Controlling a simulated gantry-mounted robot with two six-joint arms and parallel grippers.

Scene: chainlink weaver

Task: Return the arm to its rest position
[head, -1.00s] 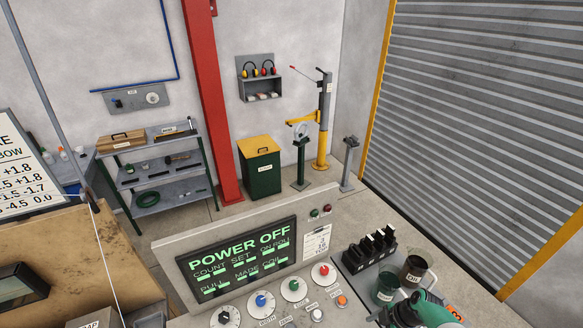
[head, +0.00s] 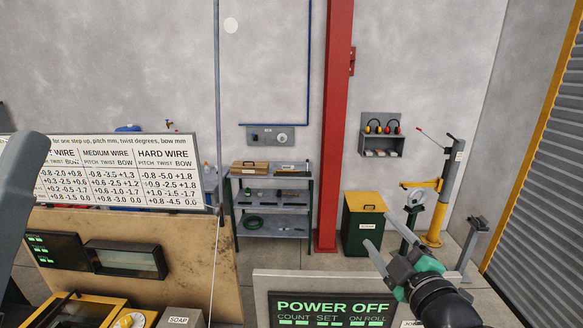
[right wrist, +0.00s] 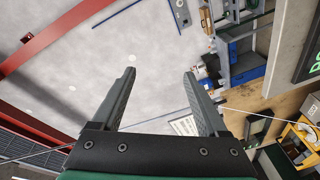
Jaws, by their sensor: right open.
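My right arm comes in at the lower right of the head view, with its gripper (head: 390,252) raised beside the panel that reads POWER OFF (head: 332,307). In the right wrist view the two fingers of this gripper (right wrist: 160,73) stand wide apart. A grey link at the left edge of the head view looks like part of my left arm. My left gripper does not show.
A wire chart (head: 120,170) stands at the left above a brown board (head: 180,235). A shelf (head: 270,205), a red column (head: 333,130) and a green bin (head: 363,225) are at the back wall. A yellow post (head: 437,215) stands at the right.

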